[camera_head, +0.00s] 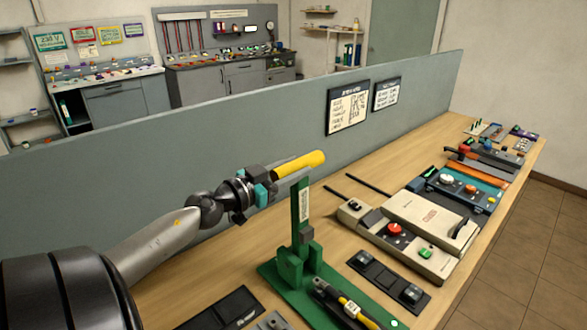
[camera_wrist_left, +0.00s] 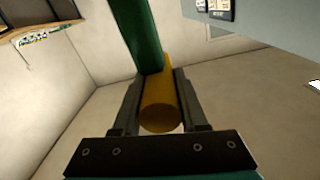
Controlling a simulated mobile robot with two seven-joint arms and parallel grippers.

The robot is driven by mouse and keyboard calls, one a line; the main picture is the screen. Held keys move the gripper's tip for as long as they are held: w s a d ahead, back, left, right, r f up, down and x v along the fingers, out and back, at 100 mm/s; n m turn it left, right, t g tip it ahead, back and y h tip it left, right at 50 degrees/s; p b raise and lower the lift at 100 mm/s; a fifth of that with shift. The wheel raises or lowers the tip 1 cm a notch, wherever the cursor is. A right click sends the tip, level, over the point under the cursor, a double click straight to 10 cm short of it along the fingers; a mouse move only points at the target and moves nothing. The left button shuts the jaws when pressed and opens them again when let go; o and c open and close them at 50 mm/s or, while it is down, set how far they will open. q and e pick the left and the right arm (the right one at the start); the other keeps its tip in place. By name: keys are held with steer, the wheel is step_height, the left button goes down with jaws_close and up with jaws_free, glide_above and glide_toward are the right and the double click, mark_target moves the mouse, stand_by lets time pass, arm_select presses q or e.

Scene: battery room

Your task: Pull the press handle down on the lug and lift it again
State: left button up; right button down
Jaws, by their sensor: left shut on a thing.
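The green press (camera_head: 302,255) stands on the near part of the wooden bench. Its green lever stands upright, with a yellow handle (camera_head: 300,164) at the top, sticking out sideways. My left gripper (camera_head: 268,178) is shut on the yellow handle. In the left wrist view the yellow handle (camera_wrist_left: 159,105) lies between the two fingers (camera_wrist_left: 158,100), and the green lever (camera_wrist_left: 137,35) runs up from it. A dark tool with a yellow part (camera_head: 349,306) lies on the press base. I cannot make out the lug. My right gripper is not in view.
A dark tray with two grey blocks (camera_head: 387,280) lies right of the press. A beige device with a red button (camera_head: 395,229) is behind it. A grey partition (camera_head: 240,130) runs along the bench's back. A black plate (camera_head: 225,308) lies at the front left.

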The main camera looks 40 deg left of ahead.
arm_select(q)
jaws_close()
stand_by(0.8)
